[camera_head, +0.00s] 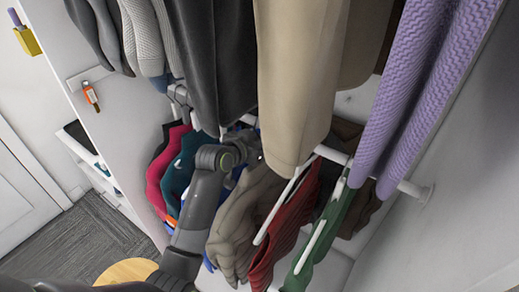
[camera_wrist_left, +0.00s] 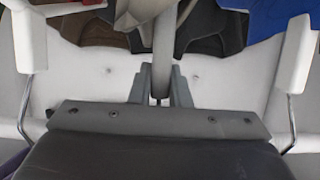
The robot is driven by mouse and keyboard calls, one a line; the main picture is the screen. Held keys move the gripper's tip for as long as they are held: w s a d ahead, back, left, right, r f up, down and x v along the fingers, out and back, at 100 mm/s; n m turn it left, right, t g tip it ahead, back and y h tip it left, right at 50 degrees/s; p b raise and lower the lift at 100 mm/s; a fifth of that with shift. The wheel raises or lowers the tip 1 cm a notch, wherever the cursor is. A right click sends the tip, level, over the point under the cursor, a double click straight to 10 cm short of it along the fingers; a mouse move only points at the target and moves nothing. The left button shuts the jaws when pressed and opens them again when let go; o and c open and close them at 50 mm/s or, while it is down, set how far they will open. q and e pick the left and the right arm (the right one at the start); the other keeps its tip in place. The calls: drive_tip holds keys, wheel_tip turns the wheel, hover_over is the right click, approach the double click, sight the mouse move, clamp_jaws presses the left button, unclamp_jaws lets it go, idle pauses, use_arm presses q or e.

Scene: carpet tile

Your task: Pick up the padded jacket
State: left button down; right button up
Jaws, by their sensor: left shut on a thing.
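A taupe garment with puffy folds (camera_head: 238,225), which looks like the padded jacket, hangs below the lower rail. My left arm reaches up in front of the lower row, and its gripper (camera_head: 247,146) is at rail height above this garment, partly hidden by its own wrist and the tan clothing. In the left wrist view the gripper (camera_wrist_left: 160,88) is shut on the end of a narrow grey bar (camera_wrist_left: 162,45), which looks like part of a hanger. I cannot tell for certain which garment it carries. My right gripper is not in view.
Pink (camera_head: 159,178), teal, dark red (camera_head: 284,238) and green (camera_head: 318,242) garments crowd both sides. Long dark grey, tan (camera_head: 298,75) and purple (camera_head: 415,90) clothing hangs in front from above. The lower rail (camera_head: 400,185) ends at the right wall. Carpet (camera_head: 85,240) is open at lower left.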

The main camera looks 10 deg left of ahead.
sight(247, 172)
use_arm(q)
drive_tip(key=shift+r, duration=0.6)
drive_tip(key=shift+s+r, duration=0.1)
drive_tip(key=shift+s, duration=0.05)
drive_tip(key=shift+s+a+b, duration=0.3)
drive_tip(key=shift+s+a, duration=0.05)
drive_tip(key=shift+s, duration=0.35)
drive_tip(key=shift+s+a+b, duration=0.3)
drive_tip(key=shift+s, duration=0.4)
drive_tip(key=f+b, duration=0.1)
drive_tip(key=f, duration=0.2)
drive_tip(key=s+f+b, duration=0.1)
drive_tip(key=f+b, duration=0.1)
drive_tip(key=f, duration=0.1)
drive_tip(key=s+f+b, duration=0.1)
drive_tip(key=f, duration=0.2)
drive_tip(key=shift+a+f, duration=0.15)
drive_tip(key=shift+a, duration=0.25)
drive_tip(key=shift+s+a, duration=0.15)
drive_tip(key=shift+s, duration=0.2)
drive_tip(key=s+a, duration=0.2)
drive_tip(key=s, duration=0.2)
drive_tip(key=s+a+b, duration=0.1)
drive_tip(key=s, duration=0.4)
drive_tip(key=s+a+b, duration=0.1)
drive_tip(key=s+a, duration=0.1)
drive_tip(key=s, duration=0.3)
drive_tip(key=shift+a+f, duration=0.25)
drive_tip(key=shift+a, duration=0.1)
drive_tip(key=shift+s, duration=0.1)
